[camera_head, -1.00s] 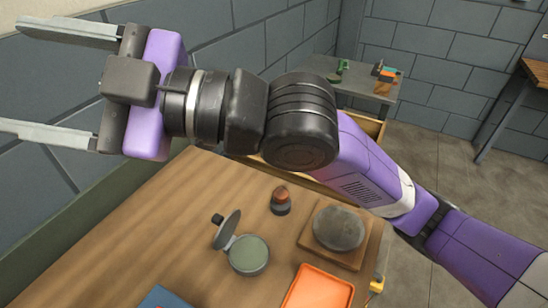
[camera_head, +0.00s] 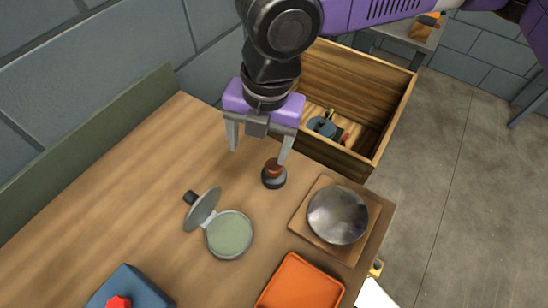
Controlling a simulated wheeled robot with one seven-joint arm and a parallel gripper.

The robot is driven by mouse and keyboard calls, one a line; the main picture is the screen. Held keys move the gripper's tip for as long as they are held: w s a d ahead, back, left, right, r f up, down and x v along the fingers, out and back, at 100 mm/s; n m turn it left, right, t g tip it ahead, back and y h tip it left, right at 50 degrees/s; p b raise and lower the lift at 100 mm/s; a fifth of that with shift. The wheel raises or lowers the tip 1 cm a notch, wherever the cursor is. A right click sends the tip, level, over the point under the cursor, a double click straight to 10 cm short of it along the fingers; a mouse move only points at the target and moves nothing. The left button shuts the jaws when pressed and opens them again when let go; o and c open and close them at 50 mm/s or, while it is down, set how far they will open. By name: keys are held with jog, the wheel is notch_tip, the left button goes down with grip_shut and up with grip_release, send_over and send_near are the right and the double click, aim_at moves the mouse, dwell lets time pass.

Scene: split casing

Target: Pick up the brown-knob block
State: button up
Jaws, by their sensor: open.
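The brown-knob block (camera_head: 274,178) stands upright on the wooden table, with a dark round base and a reddish-brown knob on top. My gripper (camera_head: 258,155) points down and is open and empty. Its right finger shows right beside the knob in the picture, and its left finger is well to the left. The block does not sit between the fingers in this view. I cannot tell how high the fingertips are above the table or whether the right one touches the knob.
A round casing (camera_head: 230,235) with its lid tilted open stands in front. A silver dome (camera_head: 338,215) sits on a wooden board to the right. An orange tray (camera_head: 300,283) and a blue block with a red knob (camera_head: 119,302) are nearer. An open wooden drawer (camera_head: 400,105) lies behind.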

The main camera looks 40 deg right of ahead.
aim_at(274, 165)
jog(key=shift+s+d+f+n+g+h, duration=0.1)
jog(key=shift+s+d+n+g+h, duration=0.45)
jog(key=shift+s+d, duration=0.5)
jog(key=shift+w+d+f, duration=0.1)
jog(key=shift+d+f, duration=0.05)
jog(key=shift+a+f+b, duration=0.15)
jog(key=shift+f+b, duration=0.05)
jog(key=shift+f, duration=1.7)
jog(key=shift+a+f+b, duration=0.15)
jog(key=shift+f, duration=1.7)
grip_shut()
